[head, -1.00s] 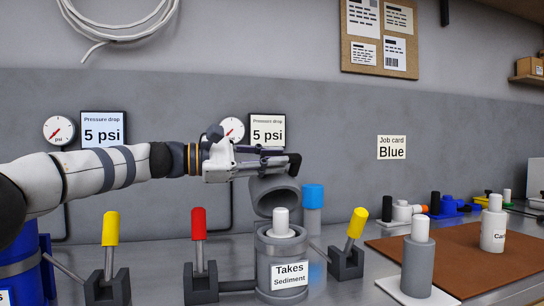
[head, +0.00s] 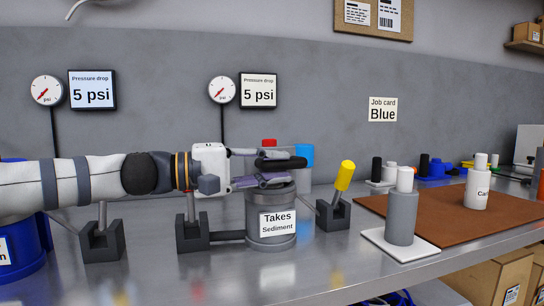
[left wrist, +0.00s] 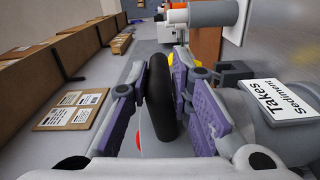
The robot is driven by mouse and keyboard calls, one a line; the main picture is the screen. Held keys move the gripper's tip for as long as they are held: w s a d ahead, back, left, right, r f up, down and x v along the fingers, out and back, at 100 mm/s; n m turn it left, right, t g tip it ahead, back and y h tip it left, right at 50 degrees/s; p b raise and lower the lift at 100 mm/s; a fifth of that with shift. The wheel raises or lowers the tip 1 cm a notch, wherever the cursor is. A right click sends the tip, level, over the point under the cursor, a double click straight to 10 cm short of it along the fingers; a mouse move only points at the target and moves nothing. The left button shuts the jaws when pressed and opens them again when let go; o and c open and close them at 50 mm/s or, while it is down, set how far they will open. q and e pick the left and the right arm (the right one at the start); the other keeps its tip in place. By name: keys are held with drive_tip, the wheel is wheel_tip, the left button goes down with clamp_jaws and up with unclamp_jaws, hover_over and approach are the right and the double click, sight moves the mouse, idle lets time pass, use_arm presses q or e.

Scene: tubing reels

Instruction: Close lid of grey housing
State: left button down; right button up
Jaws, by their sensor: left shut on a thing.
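The grey housing (head: 253,218) with the "Takes Sediment" label stands upright on the bench in the head view, and it also shows at the right of the left wrist view (left wrist: 243,112). My left gripper (head: 284,166) reaches in level from the left, just above the housing's top. It is shut on the black lid handle (left wrist: 160,88), which shows between the purple finger pads. The grey lid (head: 272,188) appears to lie down over the housing's mouth, mostly hidden by the fingers. I cannot tell if it is fully seated. My right gripper is out of view.
A yellow-handled lever (head: 344,176) stands just right of the housing. Blue-capped (head: 304,155) and red-capped (head: 269,142) cylinders are behind it. A grey cartridge (head: 401,218) stands on a white pad at the right, and a brown mat (head: 440,218) lies beyond.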

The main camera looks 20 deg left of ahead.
use_arm(q)
drive_tip(key=shift+s+f+b, duration=0.1)
drive_tip(key=shift+f+b, duration=0.2)
drive_tip(key=shift+f, duration=0.65)
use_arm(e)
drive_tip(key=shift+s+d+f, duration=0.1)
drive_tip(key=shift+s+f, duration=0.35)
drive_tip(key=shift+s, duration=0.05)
use_arm(q)
drive_tip(key=c, duration=1.5)
unclamp_jaws()
drive_tip(key=shift+f, duration=0.1)
drive_tip(key=v, duration=1.2)
